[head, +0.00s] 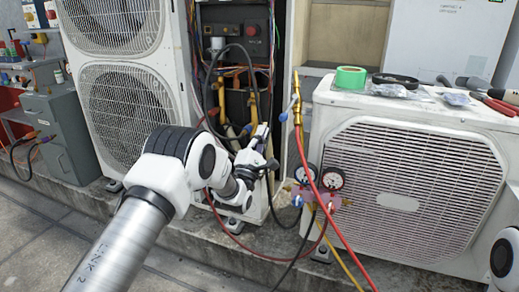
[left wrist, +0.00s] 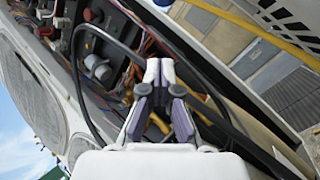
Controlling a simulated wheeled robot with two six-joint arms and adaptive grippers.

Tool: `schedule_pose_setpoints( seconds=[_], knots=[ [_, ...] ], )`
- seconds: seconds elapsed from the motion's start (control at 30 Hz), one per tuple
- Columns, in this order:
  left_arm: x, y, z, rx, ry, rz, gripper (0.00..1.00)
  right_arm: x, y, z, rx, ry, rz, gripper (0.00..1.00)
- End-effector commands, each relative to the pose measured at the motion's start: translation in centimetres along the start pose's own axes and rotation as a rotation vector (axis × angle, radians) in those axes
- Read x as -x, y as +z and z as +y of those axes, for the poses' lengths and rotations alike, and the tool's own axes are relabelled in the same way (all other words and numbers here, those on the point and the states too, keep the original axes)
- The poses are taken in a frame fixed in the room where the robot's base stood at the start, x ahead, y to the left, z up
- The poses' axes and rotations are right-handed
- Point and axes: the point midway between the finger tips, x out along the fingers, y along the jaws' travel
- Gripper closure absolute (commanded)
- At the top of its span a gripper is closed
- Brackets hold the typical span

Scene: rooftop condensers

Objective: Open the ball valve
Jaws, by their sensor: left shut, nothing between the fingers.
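A brass valve fitting (head: 297,97) with a small blue lever (head: 286,115) stands upright at the open side of the tall condenser, with a red hose running down from it. I take this to be the ball valve. My left gripper (head: 263,130) is shut and empty, pointing up in front of the open wiring bay, a little left of and below the lever, apart from it. In the left wrist view its closed fingertips (left wrist: 160,70) show against wires and a black hose. A bit of blue shows at that view's top edge; I cannot tell if it is the lever. My right gripper is not in view.
The tall white condenser (head: 117,24) stands left and a low condenser (head: 400,215) right, with green tape (head: 350,78) and tools on top. A gauge manifold (head: 318,185) with red, black and yellow hoses hangs between them. A black cable (head: 208,85) loops in the bay.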

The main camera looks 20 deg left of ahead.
Motion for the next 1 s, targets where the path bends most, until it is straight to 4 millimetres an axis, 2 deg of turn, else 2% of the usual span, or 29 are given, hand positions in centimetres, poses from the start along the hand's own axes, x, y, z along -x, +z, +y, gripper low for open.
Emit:
schedule_pose_setpoints(
  seconds=[0.03,0.2,0.23,0.4,0.5,1.0],
  knots=[
    [-0.8,-0.1,-0.3,0.0,0.004,-0.003,1.0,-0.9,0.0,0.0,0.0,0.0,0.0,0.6],
    [-4.5,-0.2,-0.3,0.0,0.003,-0.001,1.0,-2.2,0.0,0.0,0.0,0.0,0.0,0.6],
    [-4.7,0.2,-0.4,0.001,0.0,-0.002,1.0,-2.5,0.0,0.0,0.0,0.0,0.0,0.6],
    [-3.7,2.9,-0.3,0.0,-0.003,-0.002,1.0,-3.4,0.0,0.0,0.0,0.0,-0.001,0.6],
    [-3.5,3.5,-0.2,0.0,-0.002,0.001,1.0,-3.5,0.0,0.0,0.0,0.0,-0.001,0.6],
    [-3.5,3.5,-0.1,0.005,0.002,0.011,1.0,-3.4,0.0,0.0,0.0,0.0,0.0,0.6]
  ],
)
